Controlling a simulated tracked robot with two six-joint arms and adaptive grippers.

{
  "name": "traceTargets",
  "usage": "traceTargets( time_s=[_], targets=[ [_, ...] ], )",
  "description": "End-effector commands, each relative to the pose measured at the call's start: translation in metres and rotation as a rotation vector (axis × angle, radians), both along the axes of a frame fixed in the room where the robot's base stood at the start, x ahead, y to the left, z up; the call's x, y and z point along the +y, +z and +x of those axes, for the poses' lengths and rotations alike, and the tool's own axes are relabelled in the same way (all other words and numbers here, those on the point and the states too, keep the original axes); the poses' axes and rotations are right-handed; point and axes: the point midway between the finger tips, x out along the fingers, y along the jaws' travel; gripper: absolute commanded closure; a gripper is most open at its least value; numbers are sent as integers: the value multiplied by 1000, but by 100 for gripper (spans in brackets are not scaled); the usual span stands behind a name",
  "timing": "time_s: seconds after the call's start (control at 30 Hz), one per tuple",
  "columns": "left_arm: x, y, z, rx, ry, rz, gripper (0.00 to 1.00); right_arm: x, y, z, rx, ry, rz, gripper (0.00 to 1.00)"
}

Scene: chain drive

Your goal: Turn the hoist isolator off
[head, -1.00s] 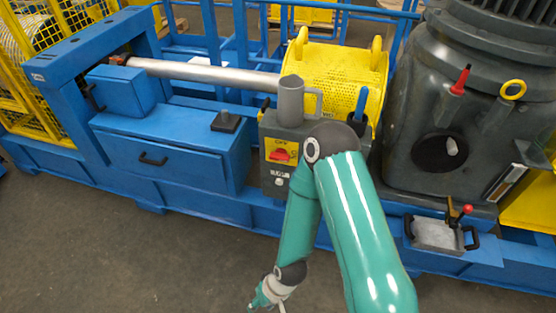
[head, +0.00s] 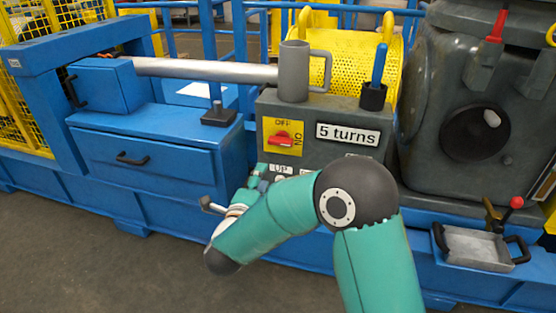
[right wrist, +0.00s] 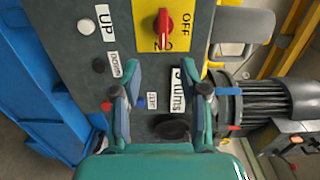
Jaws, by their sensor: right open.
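The hoist isolator is a red knob (head: 282,139) on a yellow plate marked OFF at the top and ON at the right, on the front of a grey control box (head: 343,154). The knob lies level, towards ON. In the right wrist view the knob (right wrist: 163,26) is near the top, clear of my fingers. My right gripper (head: 262,182) is in front of the box, low and left, partly hidden by my forearm. In the right wrist view my right gripper (right wrist: 161,78) is open and empty, its fingers pointing at the panel below the knob. My left gripper is not in view.
A grey mug (head: 293,72) and a blue-handled tool in a black cup (head: 373,96) stand on the box. A "5 turns" label (head: 347,134) and buttons marked UP (right wrist: 87,26) and Down (right wrist: 98,65) are close by. A blue drawer cabinet (head: 150,135) is at left.

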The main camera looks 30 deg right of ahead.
Motion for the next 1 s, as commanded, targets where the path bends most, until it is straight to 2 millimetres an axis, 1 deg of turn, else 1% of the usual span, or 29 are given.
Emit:
traceTargets(
  time_s=[0.03,0.13,0.27,0.37,0.7,0.9,1.0],
  targets=[
    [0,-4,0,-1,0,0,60,-2,0,-1,-19,-15,6,56],
    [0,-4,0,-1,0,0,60,-8,3,1,-31,-27,10,56],
    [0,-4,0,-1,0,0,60,-20,3,11,-30,-29,8,56],
    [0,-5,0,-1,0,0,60,-34,3,22,-29,-28,9,56],
    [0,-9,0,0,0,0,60,-90,2,70,-27,-26,7,56],
    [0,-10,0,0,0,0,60,-115,2,93,-26,-24,6,56],
    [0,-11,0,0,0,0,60,-123,2,100,-25,-23,7,56]
  ],
)
